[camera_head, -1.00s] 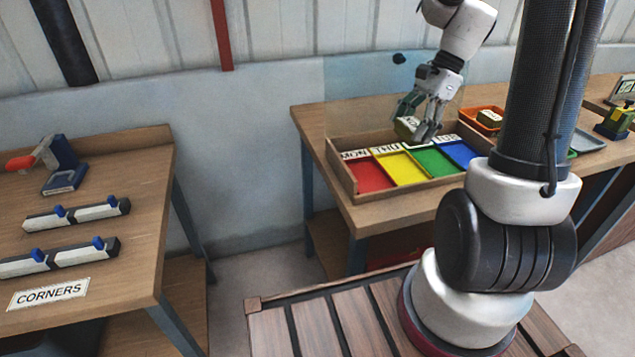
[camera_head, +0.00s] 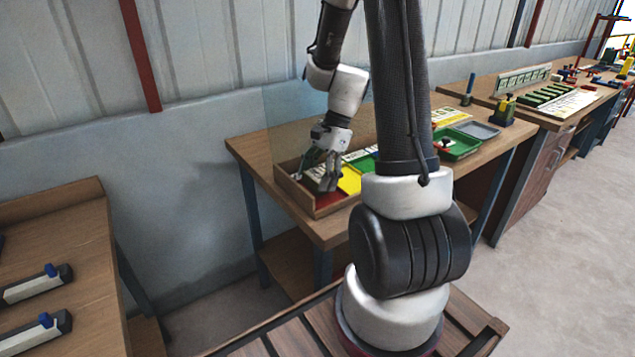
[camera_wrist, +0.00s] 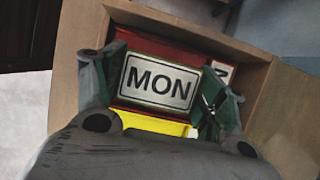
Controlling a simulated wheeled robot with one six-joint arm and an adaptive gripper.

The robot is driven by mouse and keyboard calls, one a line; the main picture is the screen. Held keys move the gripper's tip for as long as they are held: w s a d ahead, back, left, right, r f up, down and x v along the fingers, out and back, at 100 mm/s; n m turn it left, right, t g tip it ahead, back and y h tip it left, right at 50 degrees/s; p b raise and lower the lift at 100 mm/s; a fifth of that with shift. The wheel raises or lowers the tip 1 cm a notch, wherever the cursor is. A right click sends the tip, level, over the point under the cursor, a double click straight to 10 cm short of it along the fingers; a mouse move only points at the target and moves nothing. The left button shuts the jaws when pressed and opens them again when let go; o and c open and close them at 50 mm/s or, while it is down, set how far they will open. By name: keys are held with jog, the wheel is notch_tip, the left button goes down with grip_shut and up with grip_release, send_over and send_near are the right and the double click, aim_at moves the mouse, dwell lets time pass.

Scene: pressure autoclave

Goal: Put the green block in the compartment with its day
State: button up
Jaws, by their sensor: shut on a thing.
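My gripper (camera_head: 322,178) is at the red left-end compartment (camera_head: 328,201) of the wooden tray (camera_head: 296,196). In the wrist view my gripper (camera_wrist: 165,92) is shut on the block (camera_wrist: 158,81), with one finger at each side. The block's upper face carries a white label reading MON. Its sides are mostly hidden by the fingers. Red floor shows around the block, and the yellow compartment (camera_wrist: 155,124) lies beside it. Whether the block touches the floor cannot be told. A tray label (camera_wrist: 222,72) is partly hidden beside the right finger.
The yellow compartment (camera_head: 350,181) is empty. A green bin (camera_head: 458,146) and a grey tray (camera_head: 478,130) stand farther right on the bench. Another bench (camera_head: 60,225) stands at the left. The tray's wooden walls (camera_wrist: 85,30) rise close around my gripper.

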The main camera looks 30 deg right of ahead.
jog(key=shift+f, duration=0.95)
jog(key=o, duration=1)
jog(key=shift+f, duration=0.1)
jog(key=v, duration=1.2)
jog(key=s+a+r+n+t+h, duration=0.2)
jog(key=s+r+n, duration=0.3)
jog(key=s+n, duration=0.3)
jog(key=s+a+r+n+t+h, duration=0.2)
jog(key=s+a+r+n, duration=0.3)
jog(key=s+n, duration=0.3)
jog(key=shift+s+a+r+n+t+h, duration=0.3)
jog(key=shift+s+a+n, duration=0.05)
jog(key=shift+n, duration=0.45)
